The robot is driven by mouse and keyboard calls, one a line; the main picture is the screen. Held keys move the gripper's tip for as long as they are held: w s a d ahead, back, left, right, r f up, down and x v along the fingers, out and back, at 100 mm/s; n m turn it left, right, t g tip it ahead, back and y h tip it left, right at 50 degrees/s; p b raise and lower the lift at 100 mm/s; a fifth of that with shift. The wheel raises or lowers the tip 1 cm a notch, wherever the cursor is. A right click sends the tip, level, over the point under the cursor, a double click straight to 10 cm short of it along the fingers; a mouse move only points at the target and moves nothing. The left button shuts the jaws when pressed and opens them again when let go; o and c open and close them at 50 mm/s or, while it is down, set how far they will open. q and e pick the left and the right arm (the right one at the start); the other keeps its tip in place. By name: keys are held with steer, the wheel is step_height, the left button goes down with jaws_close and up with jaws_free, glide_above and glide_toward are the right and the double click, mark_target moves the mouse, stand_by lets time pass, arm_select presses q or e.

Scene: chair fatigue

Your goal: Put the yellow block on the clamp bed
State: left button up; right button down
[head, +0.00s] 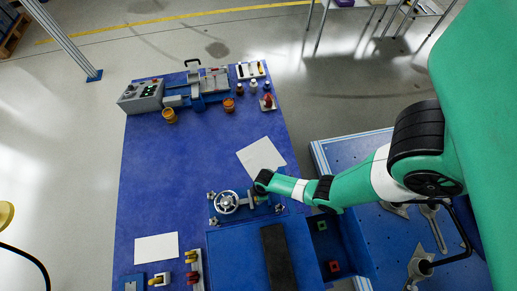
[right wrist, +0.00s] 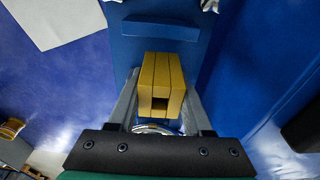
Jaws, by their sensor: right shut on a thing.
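My right gripper (right wrist: 160,100) is shut on the yellow block (right wrist: 162,68), which sits between the two fingers in the right wrist view. Beneath it is a blue surface with a raised blue bar (right wrist: 160,29); I cannot tell whether the block touches that surface. In the head view my right gripper (head: 261,197) is at the right side of the blue clamp fixture with a grey handwheel (head: 228,202) and star knobs. The block is mostly hidden there by the wrist. I take this fixture to be the clamp bed. My left gripper is not in view.
A white sheet (head: 262,157) lies behind the fixture, another (head: 156,248) at front left. A dark strip (head: 277,258) on a blue panel is in front. The table's middle is clear.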

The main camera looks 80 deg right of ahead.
steer(key=shift+s+d+f+b, duration=0.1)
steer(key=shift+f+b, duration=0.85)
steer(key=shift+f, duration=0.1)
steer(key=shift+d+f+b, duration=0.1)
steer(key=shift+f+b, duration=0.85)
steer(key=shift+f, duration=0.05)
steer(key=shift+c, duration=1.6)
jaws_free()
steer(key=shift+r, duration=0.1)
steer(key=shift+r, duration=0.1)
steer(key=r+p, duration=0.4)
steer(key=s+r+p, duration=0.1)
steer(key=r+p, duration=0.7)
steer(key=shift+s+d+r+p, duration=0.1)
steer(key=shift+s+d+p, duration=0.1)
steer(key=shift+d+p, duration=0.1)
